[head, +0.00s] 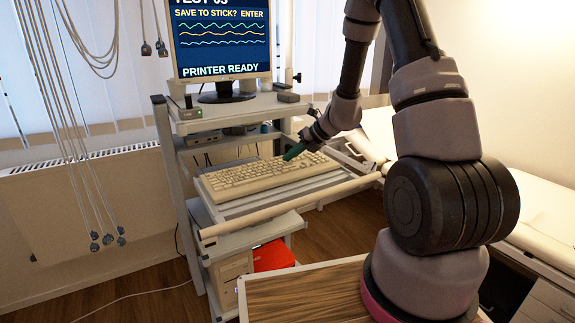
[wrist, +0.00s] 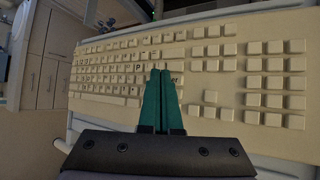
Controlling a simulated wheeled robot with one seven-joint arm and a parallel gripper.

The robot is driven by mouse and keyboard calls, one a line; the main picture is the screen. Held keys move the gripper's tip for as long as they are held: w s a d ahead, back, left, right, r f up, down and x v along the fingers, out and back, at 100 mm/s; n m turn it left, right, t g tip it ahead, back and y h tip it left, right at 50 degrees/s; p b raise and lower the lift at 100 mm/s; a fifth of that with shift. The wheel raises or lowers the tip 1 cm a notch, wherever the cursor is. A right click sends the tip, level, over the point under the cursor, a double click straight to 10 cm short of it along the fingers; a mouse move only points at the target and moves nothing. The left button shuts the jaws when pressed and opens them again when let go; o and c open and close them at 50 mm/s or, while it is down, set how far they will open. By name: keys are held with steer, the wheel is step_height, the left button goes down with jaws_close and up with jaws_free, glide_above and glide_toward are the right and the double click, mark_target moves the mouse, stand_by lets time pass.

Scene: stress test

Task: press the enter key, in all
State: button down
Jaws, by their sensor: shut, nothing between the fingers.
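A beige keyboard (head: 262,176) lies on the pull-out shelf of a grey cart. In the wrist view the keyboard (wrist: 228,85) fills most of the picture, with the number pad at the right. My gripper (head: 291,154) is over the right part of the keyboard in the head view. In the wrist view my gripper (wrist: 160,72) has its two green fingers together and empty. The fingertips are over the right end of the letter block and hide keys there.
A monitor (head: 222,40) on the cart's top shelf reads "SAVE TO STICK? ENTER" and "PRINTER READY". A pale bar (head: 290,206) runs along the shelf's front. Cables with plugs (head: 108,239) hang at the left. A red object (head: 273,256) sits on the lower shelf.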

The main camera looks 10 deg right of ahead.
steer(key=shift+f, duration=0.35)
stand_by(0.7)
steer(key=shift+r, duration=0.8)
steer(key=shift+r, duration=2.5)
